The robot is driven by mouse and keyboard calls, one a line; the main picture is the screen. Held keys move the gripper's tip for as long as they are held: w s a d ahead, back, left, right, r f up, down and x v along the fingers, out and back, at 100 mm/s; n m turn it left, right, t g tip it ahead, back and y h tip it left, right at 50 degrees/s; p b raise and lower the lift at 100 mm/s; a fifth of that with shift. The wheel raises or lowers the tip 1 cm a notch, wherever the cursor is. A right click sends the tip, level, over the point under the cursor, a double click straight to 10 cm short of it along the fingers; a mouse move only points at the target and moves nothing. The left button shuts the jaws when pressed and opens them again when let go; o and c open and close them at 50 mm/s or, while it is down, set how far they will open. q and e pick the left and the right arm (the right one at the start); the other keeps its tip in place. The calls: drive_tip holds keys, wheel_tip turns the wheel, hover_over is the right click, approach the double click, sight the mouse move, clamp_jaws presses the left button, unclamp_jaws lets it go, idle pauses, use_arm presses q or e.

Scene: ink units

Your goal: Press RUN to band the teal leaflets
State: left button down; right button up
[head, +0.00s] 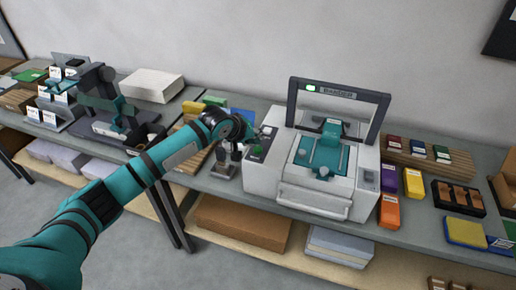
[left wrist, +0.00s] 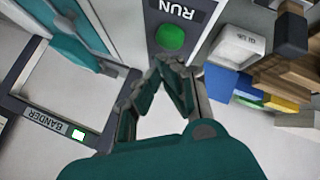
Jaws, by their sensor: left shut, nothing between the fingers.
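The white bander (head: 310,190) stands on the bench with a dark upright frame and a lit green lamp. Teal leaflets (head: 321,152) appear to lie in its middle; a teal surface also shows in the left wrist view (left wrist: 65,30). The green RUN button (left wrist: 170,38) sits on a dark panel at the bander's left side, below the RUN label in the left wrist view. My left gripper (head: 252,139) is shut and empty at this panel. Its fingertips (left wrist: 172,68) appear close to the button, which remains visible; contact cannot be told. My right gripper is out of view.
Purple, yellow and orange boxes (head: 389,210) stand just right of the bander. A dark tray (head: 458,197) lies farther right. A teal and black device (head: 105,105) and a white paper stack (head: 151,85) are at left. The wall is behind.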

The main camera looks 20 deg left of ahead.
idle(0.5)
use_arm(q)
drive_tip(key=shift+f, duration=0.1)
drive_tip(key=shift+f, duration=0.3)
drive_tip(key=shift+f, duration=0.15)
idle(0.5)
drive_tip(key=shift+f, duration=0.45)
idle(0.3)
drive_tip(key=shift+r, duration=0.1)
drive_tip(key=shift+r+p, duration=0.95)
drive_tip(key=shift+p, duration=0.3)
